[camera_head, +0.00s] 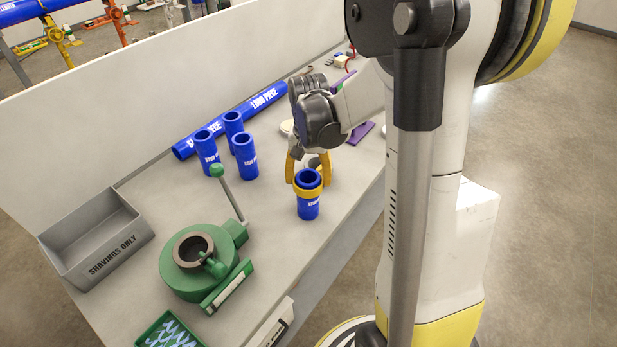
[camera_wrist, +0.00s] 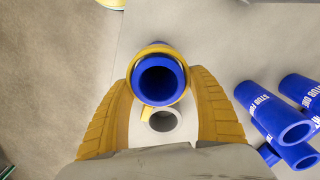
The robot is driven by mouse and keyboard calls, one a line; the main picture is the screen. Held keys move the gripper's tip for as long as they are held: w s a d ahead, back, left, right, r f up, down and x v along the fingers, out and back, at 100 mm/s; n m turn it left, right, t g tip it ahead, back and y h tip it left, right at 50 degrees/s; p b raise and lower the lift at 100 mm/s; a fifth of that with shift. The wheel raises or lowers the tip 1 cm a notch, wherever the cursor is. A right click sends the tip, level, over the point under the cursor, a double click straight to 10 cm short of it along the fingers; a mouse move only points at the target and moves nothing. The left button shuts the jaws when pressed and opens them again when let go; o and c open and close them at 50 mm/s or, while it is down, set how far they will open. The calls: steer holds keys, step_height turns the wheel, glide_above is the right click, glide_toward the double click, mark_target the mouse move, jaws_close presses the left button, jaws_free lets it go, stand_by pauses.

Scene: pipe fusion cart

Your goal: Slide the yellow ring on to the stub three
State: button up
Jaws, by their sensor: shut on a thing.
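My gripper (camera_head: 305,180) is shut on the yellow ring (camera_head: 308,191), its two yellow fingers on either side. The ring sits around the upper part of a blue stub (camera_head: 308,209) that stands upright on the bench; its number is not legible. The wrist view shows the ring (camera_wrist: 160,45) encircling the rim of the stub (camera_wrist: 158,80), between the fingertips (camera_wrist: 160,82). Whether the ring touches the stub I cannot tell. The lower stub shows bare below the ring in the head view.
Three other blue stubs (camera_head: 246,157) stand to the left, near a long blue pipe (camera_head: 265,98). A green clamp tool (camera_head: 185,272) with a raised lever, a grey shavings bin (camera_head: 95,240) and a green tray (camera_head: 170,333) occupy the near bench.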

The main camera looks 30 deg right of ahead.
steer(key=shift+f+b, duration=0.35)
steer(key=shift+f, duration=0.15)
steer(key=o, duration=1.1)
steer(key=shift+r, duration=0.1)
step_height(320, 180, up, 12)
